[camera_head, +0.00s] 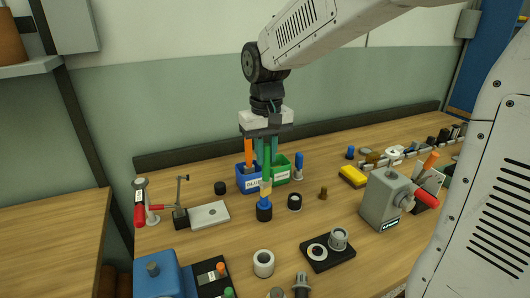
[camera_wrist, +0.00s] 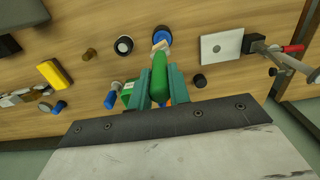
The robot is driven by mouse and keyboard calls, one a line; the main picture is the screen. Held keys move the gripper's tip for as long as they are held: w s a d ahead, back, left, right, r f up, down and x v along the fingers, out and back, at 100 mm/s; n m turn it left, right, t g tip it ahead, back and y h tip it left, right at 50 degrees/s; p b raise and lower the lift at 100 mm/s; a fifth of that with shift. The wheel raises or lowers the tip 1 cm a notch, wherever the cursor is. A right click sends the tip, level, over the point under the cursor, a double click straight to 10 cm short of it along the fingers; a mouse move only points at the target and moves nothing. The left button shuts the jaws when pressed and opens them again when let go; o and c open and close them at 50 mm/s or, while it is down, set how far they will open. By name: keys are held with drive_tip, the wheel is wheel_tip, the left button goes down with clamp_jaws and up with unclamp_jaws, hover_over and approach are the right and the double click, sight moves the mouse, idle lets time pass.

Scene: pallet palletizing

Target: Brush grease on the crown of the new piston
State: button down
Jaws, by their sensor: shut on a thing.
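My gripper (camera_head: 267,150) is shut on the green handle of a brush (camera_head: 267,163), which also shows in the wrist view (camera_wrist: 159,75). The brush points down, its pale tip at a dark pot with a blue part (camera_head: 264,212); whether the tip is inside the pot is unclear. The pot also shows in the wrist view (camera_wrist: 162,36). A grey metal piston-like part (camera_head: 338,237) stands on a black plate beside a pale ring. A pale hollow cylinder (camera_head: 263,259) stands left of it. I cannot tell which part is the new piston.
A blue GLUE bin (camera_head: 250,184) and a green bin (camera_head: 283,175) stand behind the brush; an orange handle rises at the blue one. A black-rimmed round part (camera_head: 294,202) is right of the pot. A metal plate (camera_head: 209,215) lies left; a grey vise-like block (camera_head: 385,198) stands right.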

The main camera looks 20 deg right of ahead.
drive_tip(key=shift+a, duration=0.65)
drive_tip(key=shift+d+f, duration=0.1)
drive_tip(key=shift+d, duration=0.05)
drive_tip(key=shift+s+d+f, duration=0.1)
drive_tip(key=shift+d+f, duration=0.05)
drive_tip(key=shift+d, duration=0.5)
drive_tip(key=shift+r, duration=3.6)
